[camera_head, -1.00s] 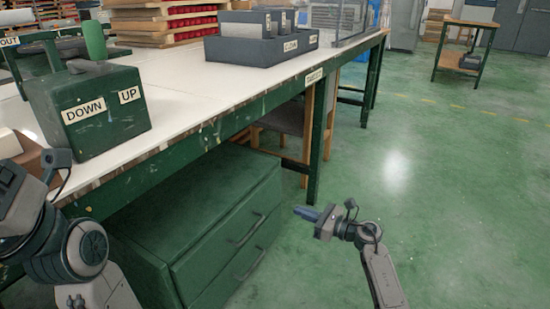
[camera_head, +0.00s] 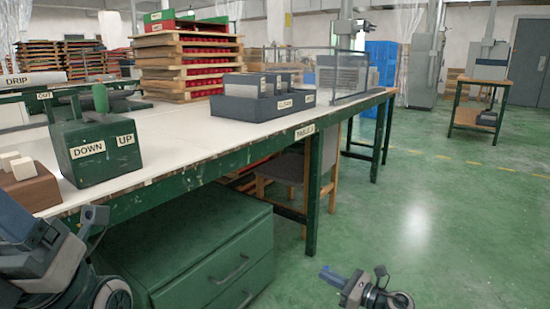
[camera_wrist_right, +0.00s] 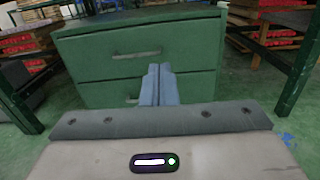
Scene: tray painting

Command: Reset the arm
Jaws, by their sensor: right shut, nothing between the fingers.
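My right gripper (camera_head: 326,272) is low at the bottom right of the head view, over open floor and away from the table. Its blue fingers are together with nothing between them. In the right wrist view the closed fingers (camera_wrist_right: 159,85) point toward a green drawer cabinet (camera_wrist_right: 140,62). My left arm is at the lower left corner of the head view. A blue-grey part of its gripper (camera_head: 14,215) shows at the left edge, cut off, so its fingertips cannot be made out.
The white-topped table (camera_head: 185,130) carries a green DOWN/UP box (camera_head: 95,165), a brown block holder (camera_head: 30,188) and a dark grey bin (camera_head: 262,107). The green drawer cabinet (camera_head: 210,255) stands below. Green floor (camera_head: 430,220) is clear at right.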

